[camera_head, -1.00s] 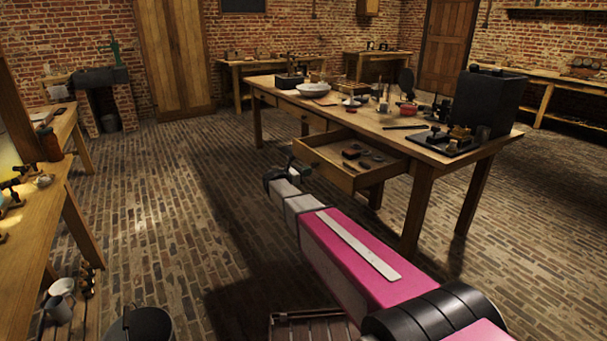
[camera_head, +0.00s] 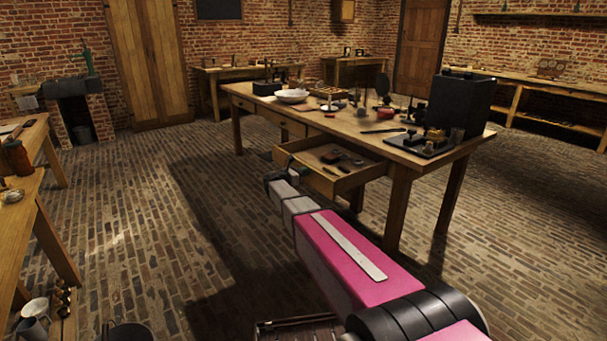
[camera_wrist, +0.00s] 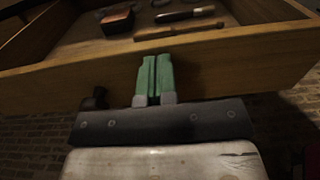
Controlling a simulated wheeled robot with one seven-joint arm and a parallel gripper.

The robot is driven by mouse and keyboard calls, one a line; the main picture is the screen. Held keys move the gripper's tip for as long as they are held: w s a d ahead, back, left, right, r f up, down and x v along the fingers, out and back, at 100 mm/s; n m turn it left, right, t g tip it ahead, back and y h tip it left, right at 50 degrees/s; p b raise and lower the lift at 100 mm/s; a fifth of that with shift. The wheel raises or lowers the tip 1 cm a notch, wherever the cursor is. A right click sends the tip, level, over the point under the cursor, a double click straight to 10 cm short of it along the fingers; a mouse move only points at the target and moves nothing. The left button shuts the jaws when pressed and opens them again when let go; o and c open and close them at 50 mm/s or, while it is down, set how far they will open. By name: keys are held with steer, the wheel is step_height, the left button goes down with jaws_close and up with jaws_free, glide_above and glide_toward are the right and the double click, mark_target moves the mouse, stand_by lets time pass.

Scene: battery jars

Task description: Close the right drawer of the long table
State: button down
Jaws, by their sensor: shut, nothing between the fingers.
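The long table (camera_head: 360,122) stands in the middle of the room. Its right drawer (camera_head: 357,178) is pulled out toward me, with several small items inside. Another drawer to its left along the same side looks closed. My gripper (camera_head: 281,172) is at the front of the open drawer, near its left end. In the wrist view, my gripper's green fingertips (camera_wrist: 155,62) are together with nothing between them. They are against or very close to the drawer's front panel (camera_wrist: 225,65). A dark knob (camera_wrist: 95,98) shows on the panel left of the fingers.
A black box (camera_head: 460,103) and several small instruments stand on the long table. The brick floor between is clear.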

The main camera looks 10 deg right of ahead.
mark_target(339, 171)
steer(key=x, duration=3.5)
steer(key=shift+w, duration=0.25)
steer(key=shift+w+d+r, duration=0.1)
steer(key=shift+w+d, duration=0.15)
steer(key=shift+d, duration=0.25)
